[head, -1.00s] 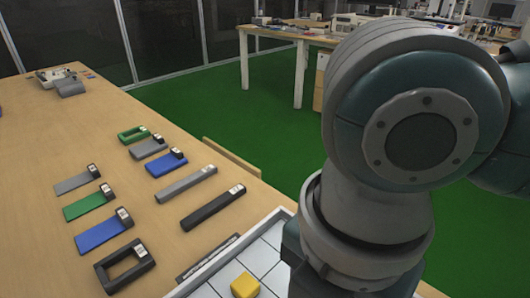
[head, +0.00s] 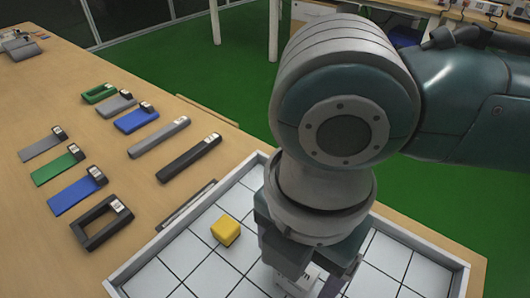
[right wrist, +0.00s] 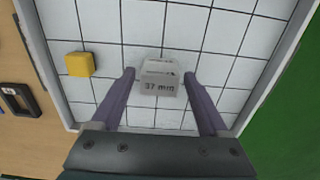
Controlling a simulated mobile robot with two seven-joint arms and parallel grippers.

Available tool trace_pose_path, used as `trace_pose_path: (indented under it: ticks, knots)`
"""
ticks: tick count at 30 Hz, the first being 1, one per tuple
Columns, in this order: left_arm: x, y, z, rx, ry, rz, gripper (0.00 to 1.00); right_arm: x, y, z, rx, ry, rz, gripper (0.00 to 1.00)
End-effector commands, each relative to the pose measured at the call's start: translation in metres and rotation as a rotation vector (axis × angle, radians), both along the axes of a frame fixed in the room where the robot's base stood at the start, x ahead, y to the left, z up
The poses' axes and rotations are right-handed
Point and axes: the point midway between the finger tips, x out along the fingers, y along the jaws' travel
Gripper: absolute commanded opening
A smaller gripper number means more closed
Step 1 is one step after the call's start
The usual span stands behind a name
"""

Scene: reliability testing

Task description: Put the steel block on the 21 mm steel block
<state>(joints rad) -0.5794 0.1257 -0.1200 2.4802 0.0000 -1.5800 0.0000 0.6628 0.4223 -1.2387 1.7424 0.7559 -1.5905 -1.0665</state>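A light grey block (right wrist: 159,87) marked "37 mm" stands on the white tiled tray floor in the right wrist view, with a paler part behind its label. It shows partly in the head view (head: 298,281), beside my right arm. My right gripper (right wrist: 159,75) is open, with one purple finger on each side of this block and visible gaps to both. In the head view, the gripper is mostly hidden by my arm. My left gripper is in neither current view. I can read no block marked 21 mm.
A yellow cube (head: 226,230) sits in the tray (head: 178,282), left of the grey block. Left of the tray, the wooden table (head: 120,212) holds several flat blue, green and grey pieces, a black frame (head: 101,221) and dark and grey bars. Tiles around the block are clear.

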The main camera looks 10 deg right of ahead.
Motion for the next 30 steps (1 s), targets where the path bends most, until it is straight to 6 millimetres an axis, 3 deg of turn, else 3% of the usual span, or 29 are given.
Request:
trace_pose_path:
  ticks: [11,24,30]
  knots:
    - [0.000,-0.002,0.003,-0.008,0.000,0.006,1.00,0.000,0.000,0.007,0.001,-0.001,0.000,0.84]
    - [0.000,-0.003,0.030,-0.010,0.001,0.006,1.00,0.001,0.001,0.098,0.002,-0.003,0.001,0.84]
    - [0.000,-0.002,0.035,-0.008,0.001,0.005,1.00,0.000,0.001,0.120,0.003,0.000,-0.002,0.84]
